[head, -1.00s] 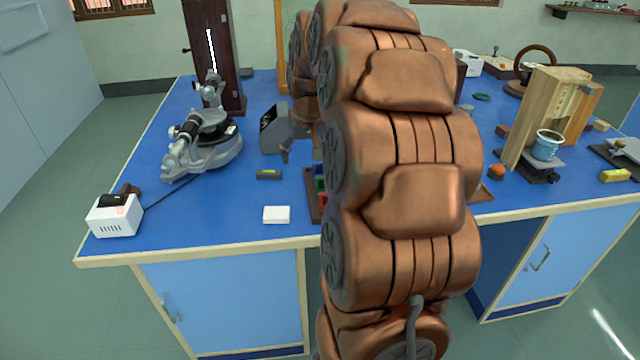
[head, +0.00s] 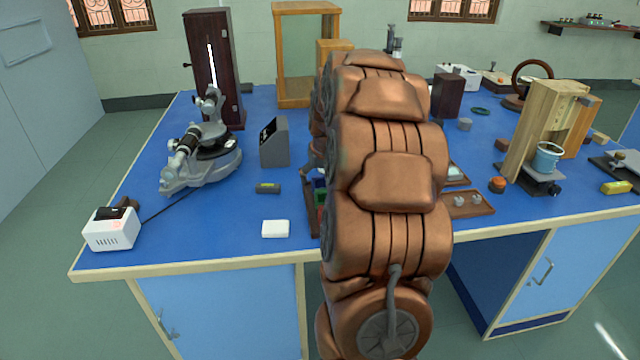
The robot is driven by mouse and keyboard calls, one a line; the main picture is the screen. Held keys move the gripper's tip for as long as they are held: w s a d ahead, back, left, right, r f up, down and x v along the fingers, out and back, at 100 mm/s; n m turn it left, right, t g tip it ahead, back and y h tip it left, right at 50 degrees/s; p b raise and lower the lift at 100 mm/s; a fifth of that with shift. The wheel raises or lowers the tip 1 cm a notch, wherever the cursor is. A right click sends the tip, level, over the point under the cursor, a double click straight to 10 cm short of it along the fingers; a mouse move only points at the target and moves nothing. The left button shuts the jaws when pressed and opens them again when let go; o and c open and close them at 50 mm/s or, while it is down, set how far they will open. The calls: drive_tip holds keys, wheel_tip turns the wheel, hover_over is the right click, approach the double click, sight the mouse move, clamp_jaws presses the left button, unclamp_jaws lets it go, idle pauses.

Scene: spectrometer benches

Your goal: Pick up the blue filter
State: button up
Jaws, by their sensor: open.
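The blue filter (head: 319,183) shows as a small dark blue patch at the back of a brown tray (head: 310,212), just left of my arm. A green filter (head: 320,197) and a red one lie nearer in the same tray. My arm hides the tray's right part. My gripper (head: 308,166) is mostly hidden behind my copper arm; only a bit of its grey fingers shows. It is open and appears close behind or above the blue filter. The exact gap cannot be told.
A grey slanted box (head: 275,143) stands just left of my gripper. Brown trays (head: 467,204) lie right of my arm. Blue tabletop is clear around the white block.

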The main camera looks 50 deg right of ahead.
drive_tip(key=shift+w+f, duration=0.15)
drive_tip(key=shift+f, duration=0.2)
drive_tip(key=c, duration=1.1)
drive_tip(key=shift+r, duration=0.1)
drive_tip(key=shift+c, duration=0.2)
